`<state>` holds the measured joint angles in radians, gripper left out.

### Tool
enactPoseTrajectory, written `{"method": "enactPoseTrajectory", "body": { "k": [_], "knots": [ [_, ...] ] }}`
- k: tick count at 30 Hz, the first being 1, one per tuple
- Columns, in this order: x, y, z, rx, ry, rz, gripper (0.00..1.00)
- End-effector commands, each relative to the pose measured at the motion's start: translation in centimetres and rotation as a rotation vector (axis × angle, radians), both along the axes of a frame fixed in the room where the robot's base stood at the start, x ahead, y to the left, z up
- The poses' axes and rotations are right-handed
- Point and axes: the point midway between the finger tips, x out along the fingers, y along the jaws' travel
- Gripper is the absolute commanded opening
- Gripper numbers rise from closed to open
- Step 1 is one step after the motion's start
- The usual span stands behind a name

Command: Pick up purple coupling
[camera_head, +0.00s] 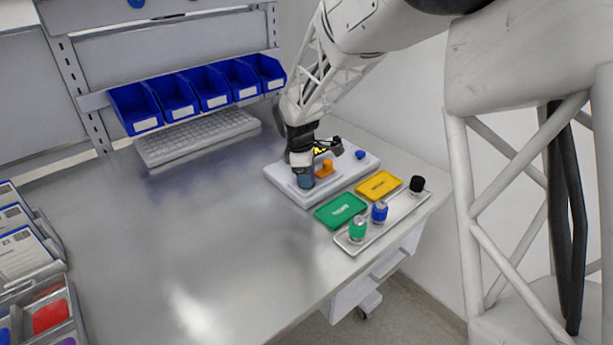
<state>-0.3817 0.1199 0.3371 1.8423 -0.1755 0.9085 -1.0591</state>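No coupling that is clearly purple shows in the head view. A green coupling (357,229), a blue coupling (379,212) and a black coupling (417,185) stand on a narrow light tray (352,247) at the right of the table. My gripper (316,167) is low over a white board (285,182), beside an orange part (325,169). A blue-grey piece (305,180) shows just under it. I cannot tell whether the gripper holds it, or whether its fingers are open or shut.
A green tray (340,210) and a yellow tray (379,186) lie between board and coupling tray. A keyboard (197,137) and blue bins (210,88) are at the back. Sorted containers (45,312) with red and purple bits stand at bottom left. The table's middle is clear.

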Motion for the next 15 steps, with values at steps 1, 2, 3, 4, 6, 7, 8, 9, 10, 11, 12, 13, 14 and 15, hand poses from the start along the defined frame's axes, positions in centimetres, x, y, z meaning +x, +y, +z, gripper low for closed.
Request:
{"method": "enactPoseTrajectory", "body": {
  "k": [1,2,3,4,6,7,8,9,10,11,12,13,14,15],
  "knots": [
    [0.00,0.00,0.01,0.000,0.000,0.000,0.46],
    [0.00,0.00,0.01,0.000,0.000,0.000,0.42],
    [0.00,0.00,0.01,0.000,0.000,0.000,0.36],
    [0.00,0.00,0.01,0.000,0.000,0.000,0.31],
    [0.00,0.00,0.01,0.000,0.000,0.000,0.20],
    [0.00,0.00,0.01,0.000,0.000,0.000,0.17],
    [0.01,0.00,0.03,0.000,0.000,0.000,0.12],
    [0.01,0.00,0.03,0.000,0.000,0.000,0.12],
    [0.01,0.00,0.03,0.000,0.000,0.000,0.12],
    [0.01,0.00,0.03,0.000,0.000,0.000,0.12],
    [0.01,0.00,0.03,0.000,0.000,0.000,0.12],
    [0.01,0.01,0.04,0.000,0.000,0.000,0.12],
    [0.01,0.01,0.05,0.000,0.000,0.000,0.12],
    [0.02,0.00,0.09,0.000,-0.001,0.000,0.12]
  ]
}}
